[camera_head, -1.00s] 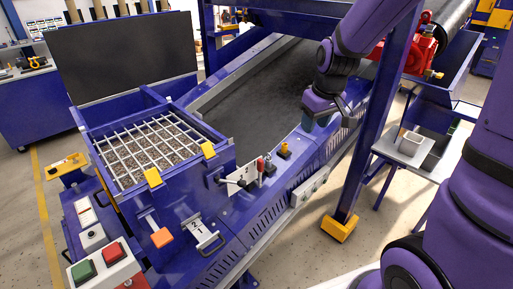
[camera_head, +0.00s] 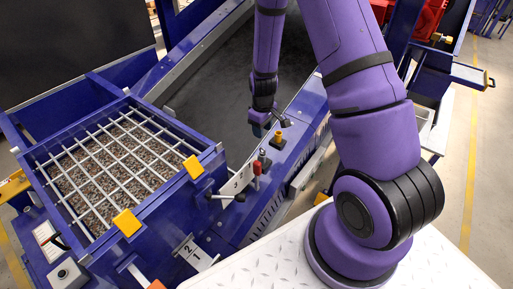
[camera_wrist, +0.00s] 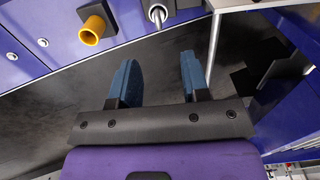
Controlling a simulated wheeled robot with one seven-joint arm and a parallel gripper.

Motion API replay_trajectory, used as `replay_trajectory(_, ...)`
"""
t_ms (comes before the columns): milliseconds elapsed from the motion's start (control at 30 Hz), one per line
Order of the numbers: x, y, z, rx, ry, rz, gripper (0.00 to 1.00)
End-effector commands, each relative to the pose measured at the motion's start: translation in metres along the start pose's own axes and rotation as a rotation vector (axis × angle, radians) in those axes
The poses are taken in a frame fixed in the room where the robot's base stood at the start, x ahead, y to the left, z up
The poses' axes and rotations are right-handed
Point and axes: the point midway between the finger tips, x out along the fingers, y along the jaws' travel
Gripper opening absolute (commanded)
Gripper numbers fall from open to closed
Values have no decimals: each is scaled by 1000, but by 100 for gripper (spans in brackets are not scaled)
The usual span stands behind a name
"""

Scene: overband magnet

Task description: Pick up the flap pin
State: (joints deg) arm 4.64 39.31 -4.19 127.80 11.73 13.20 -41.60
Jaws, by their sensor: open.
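Several small fittings stand in a row on the blue conveyor side rail; I cannot tell for certain which is the flap pin. They are a yellow fitting (camera_head: 279,138), a grey-topped one (camera_head: 262,155) and a red-knobbed one (camera_head: 257,168). In the wrist view, a hollow yellow fitting (camera_wrist: 93,30) is at the upper left and a silver round-tipped pin (camera_wrist: 158,13) is at the top middle, cut by the frame edge. My gripper (camera_wrist: 158,65) is open and empty, with the silver pin beyond its fingertips. In the head view, my gripper (camera_head: 262,127) is just above and left of the yellow fitting.
The grated hopper (camera_head: 120,165) stands at the left. The dark conveyor belt (camera_head: 213,100) runs behind the rail. A blue frame post (camera_head: 400,30) rises at the right, behind my arm.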

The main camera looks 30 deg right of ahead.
Motion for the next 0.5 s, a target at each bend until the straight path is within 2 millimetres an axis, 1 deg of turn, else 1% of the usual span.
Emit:
replay_trajectory(300,40,0,1,1,-3,-2,43)
replay_trajectory(400,50,0,1,0,-2,-1,43)
replay_trajectory(500,54,0,0,0,-1,-1,43)
